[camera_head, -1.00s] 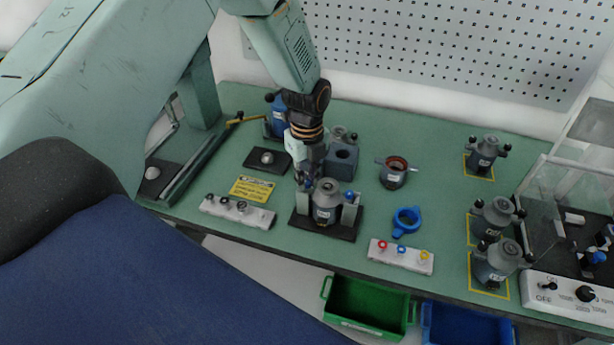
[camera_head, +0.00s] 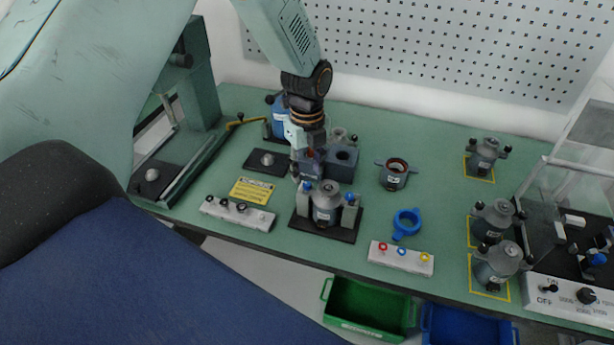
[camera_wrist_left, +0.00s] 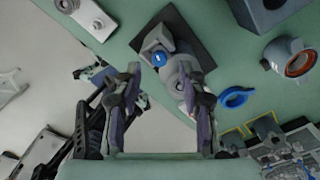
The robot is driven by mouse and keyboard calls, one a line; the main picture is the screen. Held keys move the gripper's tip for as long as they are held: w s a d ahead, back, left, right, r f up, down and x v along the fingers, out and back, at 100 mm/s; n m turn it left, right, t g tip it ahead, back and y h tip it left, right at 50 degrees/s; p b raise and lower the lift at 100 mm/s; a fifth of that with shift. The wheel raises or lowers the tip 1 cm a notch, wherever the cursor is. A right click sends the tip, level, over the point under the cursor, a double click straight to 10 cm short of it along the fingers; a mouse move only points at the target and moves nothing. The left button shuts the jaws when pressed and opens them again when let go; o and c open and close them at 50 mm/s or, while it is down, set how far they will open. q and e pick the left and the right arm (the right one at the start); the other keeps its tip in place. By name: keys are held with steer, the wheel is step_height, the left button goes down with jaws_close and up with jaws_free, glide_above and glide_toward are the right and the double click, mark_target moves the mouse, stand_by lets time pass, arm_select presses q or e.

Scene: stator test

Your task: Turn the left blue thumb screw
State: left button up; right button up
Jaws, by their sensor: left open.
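The left blue thumb screw (camera_head: 307,187) sits on the left post of a black-based fixture (camera_head: 344,234) that holds a grey stator (camera_head: 325,205). The right blue thumb screw (camera_head: 348,197) is on the other post. My left gripper (camera_head: 306,177) hangs just above and behind the left screw. In the left wrist view, a blue screw head (camera_wrist_left: 158,58) shows between the open fingers (camera_wrist_left: 160,72). I cannot tell whether they touch it. My right gripper is in neither view.
A grey block with a hole (camera_head: 343,160) stands close behind the fixture. A blue ring (camera_head: 406,223) and a white strip with coloured knobs (camera_head: 401,258) lie to the right. Several stators stand farther right. Green (camera_head: 366,309) and blue bins are below the front edge.

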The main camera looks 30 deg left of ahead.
mark_target(307, 184)
arm_select(q)
step_height(307, 184, up, 8)
steer(key=shift+r, duration=0.2)
steer(key=shift+f, duration=0.1)
